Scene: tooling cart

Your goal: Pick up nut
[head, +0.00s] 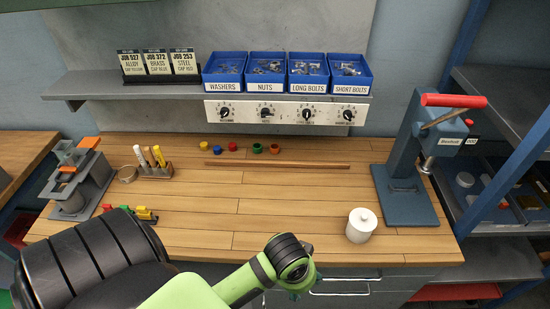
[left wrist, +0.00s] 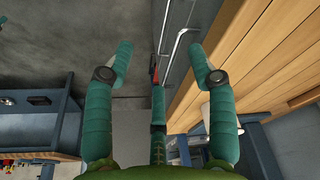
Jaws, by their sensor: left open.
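The nuts lie in a blue bin labelled NUTS (head: 265,86), on the shelf above the workbench in the head view. Small metal pieces (head: 268,67) show inside it, too small to tell apart. My left gripper (left wrist: 161,55) is open and empty in the left wrist view, its teal fingers spread beside the drawer fronts below the wooden worktop. It is far below and in front of the nut bin. In the head view my left arm crosses the bench's front edge, and its gripper is mostly hidden. My right gripper is not in view.
Blue bins for washers (head: 222,88), long bolts (head: 308,89) and short bolts (head: 350,90) flank the nuts. The middle of the worktop (head: 270,205) is clear. Drawer handles (left wrist: 178,45) are near my left fingers.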

